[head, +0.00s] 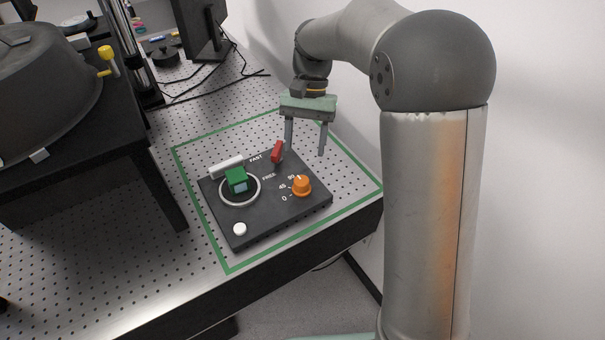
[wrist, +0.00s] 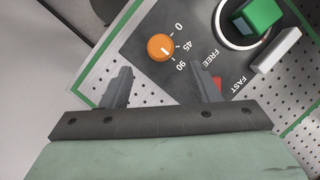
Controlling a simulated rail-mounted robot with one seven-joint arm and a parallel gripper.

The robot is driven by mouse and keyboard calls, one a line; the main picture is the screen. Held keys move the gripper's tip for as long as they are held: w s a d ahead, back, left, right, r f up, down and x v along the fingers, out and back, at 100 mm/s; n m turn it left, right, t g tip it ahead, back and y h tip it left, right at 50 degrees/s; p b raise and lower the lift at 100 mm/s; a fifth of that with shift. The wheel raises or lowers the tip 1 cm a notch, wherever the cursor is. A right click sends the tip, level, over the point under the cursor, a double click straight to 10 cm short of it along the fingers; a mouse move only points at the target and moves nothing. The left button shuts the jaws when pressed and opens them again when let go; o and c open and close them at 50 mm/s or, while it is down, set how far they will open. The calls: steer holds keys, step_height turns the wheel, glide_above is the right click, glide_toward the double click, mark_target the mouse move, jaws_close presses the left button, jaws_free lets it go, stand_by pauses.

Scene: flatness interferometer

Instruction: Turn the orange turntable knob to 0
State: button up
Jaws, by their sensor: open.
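The orange turntable knob (head: 302,186) stands on the near right part of the black control panel (head: 245,222), beside the printed marks 0, 45 and 90. It also shows in the wrist view (wrist: 160,47), where its white pointer line appears turned toward the 90 mark. My gripper (head: 305,152) is open and empty, above the panel's far right side, with its fingers pointing down. In the wrist view the fingers (wrist: 165,75) are spread apart, and the knob lies beyond their tips, not between them.
The panel also bears a red lever (head: 277,152), a green block (head: 237,180) inside a pale ring, a white bar (head: 226,167) and a white button (head: 240,229). A green outline surrounds it on the perforated table (head: 195,242). A black stand with a large grey dome (head: 40,75) is at left.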

mark_target(301, 179)
steer(key=x, duration=0.8)
steer(key=shift+s+f+p, duration=0.1)
steer(key=shift+f+p, duration=0.15)
steer(key=shift+p, duration=0.05)
steer(key=c, duration=1)
